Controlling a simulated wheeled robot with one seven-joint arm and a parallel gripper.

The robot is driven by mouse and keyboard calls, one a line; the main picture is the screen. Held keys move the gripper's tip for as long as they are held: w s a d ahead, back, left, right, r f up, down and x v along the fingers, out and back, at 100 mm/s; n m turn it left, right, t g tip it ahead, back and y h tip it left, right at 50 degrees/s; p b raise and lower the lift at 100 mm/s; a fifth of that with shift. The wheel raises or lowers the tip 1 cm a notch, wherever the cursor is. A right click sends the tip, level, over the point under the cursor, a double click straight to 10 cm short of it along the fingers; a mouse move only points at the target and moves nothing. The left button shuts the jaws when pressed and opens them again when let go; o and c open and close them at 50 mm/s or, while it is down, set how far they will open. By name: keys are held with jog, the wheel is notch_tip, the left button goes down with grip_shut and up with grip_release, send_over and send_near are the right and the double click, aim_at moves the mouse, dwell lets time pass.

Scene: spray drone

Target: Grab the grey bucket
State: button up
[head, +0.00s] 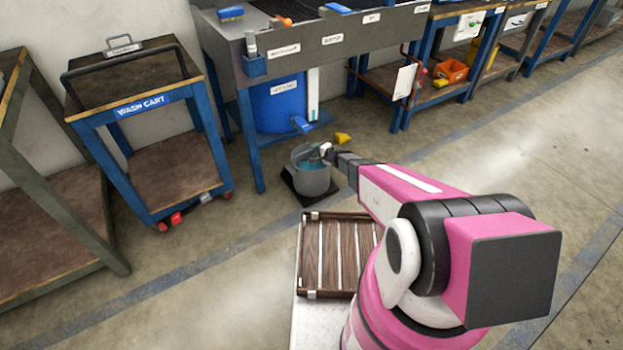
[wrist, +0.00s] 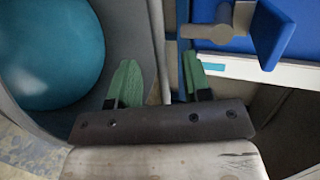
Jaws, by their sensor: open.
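The grey bucket (head: 313,182) stands upright on the floor below the sink bench, with blue-green liquid inside. My gripper (head: 325,152) is at the right side of its rim, with my arm reaching in from the right. In the wrist view the bucket (wrist: 122,28) fills the left side, with its liquid showing at upper left. My gripper (wrist: 160,80) is open there. Its left green finger overlaps the bucket's inner wall and its right finger is beyond the rim. The rim runs between the two fingers; I cannot tell whether either touches it.
A blue barrel (head: 278,104) with a blue tap (head: 302,124) stands just behind the bucket. The bucket rests on a black mat (head: 291,188). A wash cart (head: 143,108) is at left, and a brown slatted deck (head: 340,256) is in front. A yellow object (head: 343,138) lies nearby.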

jog(key=x, duration=0.5)
jog(key=shift+s+a+r, duration=0.1)
jog(key=shift+s+a, duration=0.05)
jog(key=shift+a, duration=0.15)
grip_shut()
dwell(1.0)
